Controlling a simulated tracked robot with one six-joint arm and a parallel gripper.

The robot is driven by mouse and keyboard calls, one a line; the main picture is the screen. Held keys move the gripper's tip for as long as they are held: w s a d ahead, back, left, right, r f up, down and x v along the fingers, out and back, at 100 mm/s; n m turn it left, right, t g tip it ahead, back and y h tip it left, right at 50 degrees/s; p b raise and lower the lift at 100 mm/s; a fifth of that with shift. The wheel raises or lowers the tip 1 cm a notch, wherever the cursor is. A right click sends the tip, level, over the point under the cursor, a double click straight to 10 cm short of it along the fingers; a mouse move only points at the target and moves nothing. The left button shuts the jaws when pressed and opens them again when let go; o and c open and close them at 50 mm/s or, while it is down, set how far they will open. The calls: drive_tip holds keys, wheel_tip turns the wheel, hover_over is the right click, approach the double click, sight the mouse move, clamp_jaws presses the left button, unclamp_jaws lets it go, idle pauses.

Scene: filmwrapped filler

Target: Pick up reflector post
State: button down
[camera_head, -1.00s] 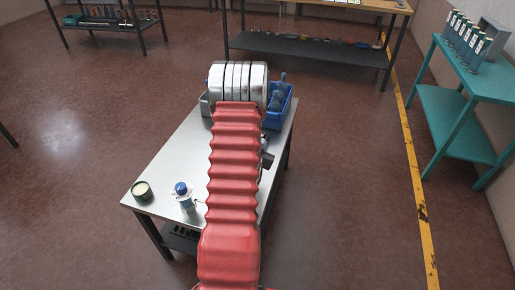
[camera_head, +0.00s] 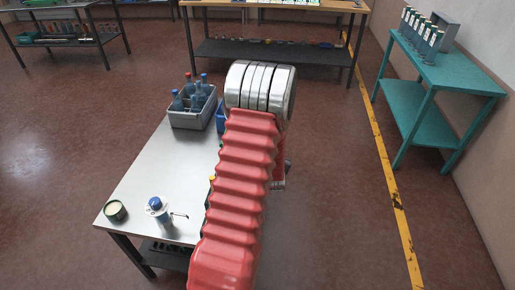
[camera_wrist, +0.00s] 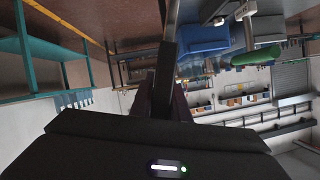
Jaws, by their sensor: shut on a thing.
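In the wrist view my gripper (camera_wrist: 163,95) is shut on a long, narrow dark grey bar, which seems to be the reflector post (camera_wrist: 168,50). The bar rises from between the dark jaws to the top edge of the picture. Its far end is out of view, and the jaws hide its near end. In the head view my red arm hides the jaws and the post.
A steel table (camera_head: 150,185) carries a grey crate (camera_head: 190,118) with blue bottles, a blue-capped container (camera_head: 159,211) and a round tin (camera_head: 115,211). A teal table (camera_head: 440,66) with several posts-like containers stands right. Floor between is clear.

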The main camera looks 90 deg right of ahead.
drive_tip(key=s+r+n+g, duration=0.1)
drive_tip(key=s+r+n, duration=0.1)
drive_tip(key=s, duration=0.4)
drive_tip(key=shift+s+a+g, duration=0.25)
drive_tip(key=shift+a+g, duration=0.05)
idle(0.8)
